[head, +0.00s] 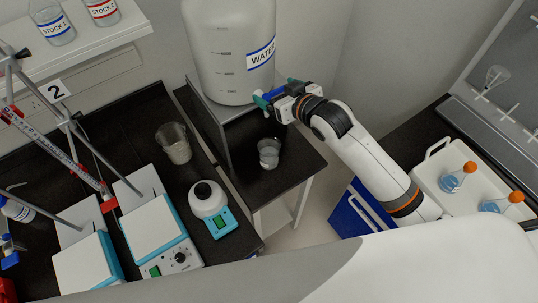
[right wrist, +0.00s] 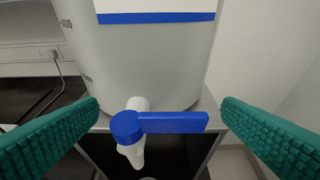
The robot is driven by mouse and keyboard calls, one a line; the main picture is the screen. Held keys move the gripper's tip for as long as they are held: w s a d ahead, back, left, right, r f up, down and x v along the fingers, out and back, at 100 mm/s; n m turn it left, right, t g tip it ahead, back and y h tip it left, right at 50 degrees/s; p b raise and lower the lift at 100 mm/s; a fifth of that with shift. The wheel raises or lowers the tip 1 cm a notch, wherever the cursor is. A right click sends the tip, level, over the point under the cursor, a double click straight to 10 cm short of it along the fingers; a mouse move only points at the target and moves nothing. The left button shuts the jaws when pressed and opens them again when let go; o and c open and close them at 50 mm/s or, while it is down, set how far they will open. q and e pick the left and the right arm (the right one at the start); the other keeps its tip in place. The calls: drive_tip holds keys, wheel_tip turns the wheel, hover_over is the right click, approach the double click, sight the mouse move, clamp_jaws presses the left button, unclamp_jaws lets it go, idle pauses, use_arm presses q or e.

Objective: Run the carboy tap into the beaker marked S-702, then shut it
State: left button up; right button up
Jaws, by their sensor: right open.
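The large whitish carboy (head: 222,58), labelled WATER, stands on a raised stand above the small dark table. Its tap, with a blue lever (right wrist: 172,122) and white spout (right wrist: 135,155), is at its lower front. The lever points sideways to the right in the right wrist view. No stream of water is visible. A small glass beaker (head: 268,153) stands on the table below the tap; its marking cannot be read. My right gripper (head: 276,92) is open at the tap, its green fingers on either side of the lever, apart from it. My left gripper is out of view.
Another beaker (head: 174,144) stands on the left bench beside a teal-based device (head: 212,212) and a hotplate (head: 158,232). Clamp stands rise at the left. A white tray (head: 430,170) with orange-capped flasks is at the right.

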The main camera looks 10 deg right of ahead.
drive_tip(key=b+v, duration=0.3)
drive_tip(key=v, duration=0.8)
drive_tip(key=s+d+f+m+g+h, duration=0.15)
drive_tip(key=s+f+g, duration=0.25)
drive_tip(key=s+f, duration=0.55)
drive_tip(key=s+d+f+m+g+h, duration=0.1)
drive_tip(key=s+d+f+g+h, duration=0.2)
drive_tip(key=s+f, duration=0.65)
drive_tip(key=s+f+g+b, duration=0.3)
drive_tip(key=f+b, duration=0.3)
drive_tip(key=f, duration=2.7)
drive_tip(key=s+d+f+g+b, duration=0.1)
drive_tip(key=s+f+b, duration=0.4)
drive_tip(key=s+f, duration=1.1)
wheel_tip(320, 180, down, 4)
drive_tip(key=shift+s+d+f, duration=0.15)
drive_tip(key=shift+d+f, duration=0.05)
drive_tip(key=shift+d, duration=0.4)
